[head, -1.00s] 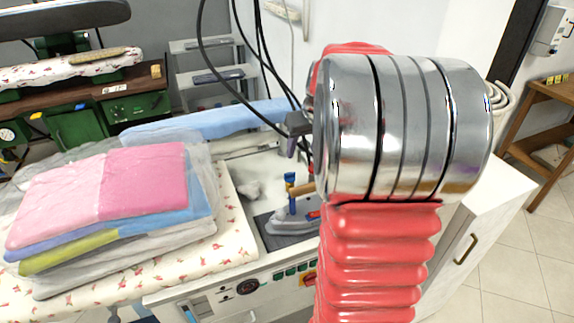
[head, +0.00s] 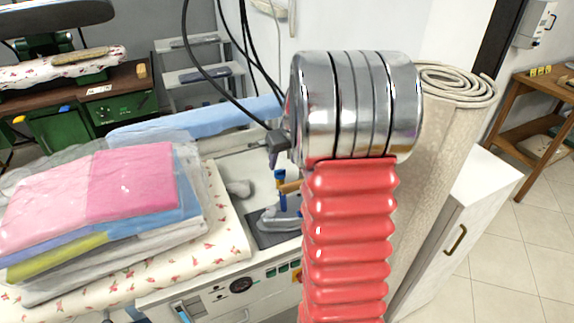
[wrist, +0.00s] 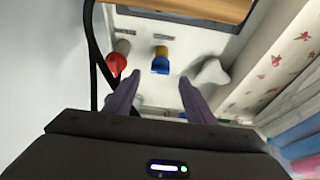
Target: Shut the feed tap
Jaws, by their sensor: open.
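Two taps show in the wrist view: one with a red handle (wrist: 117,63) at left and one with a blue handle (wrist: 160,62) near the middle. Each has a small label I cannot read, so I cannot tell which is the feed tap. The blue handle also stands upright in the head view (head: 281,180); the red one is not clear there. My gripper (wrist: 160,92) is open and empty, its purple fingers apart, with the blue tap in line with the gap between them. In the head view my gripper (head: 277,148) is above the blue handle, partly hidden by my arm.
An iron (head: 278,220) rests on a dark pad beside the blue tap. Bagged folded laundry (head: 130,185) covers the floral board at left. A rolled rug (head: 440,130) and a white cabinet (head: 475,215) stand at right. Black cables hang near the gripper.

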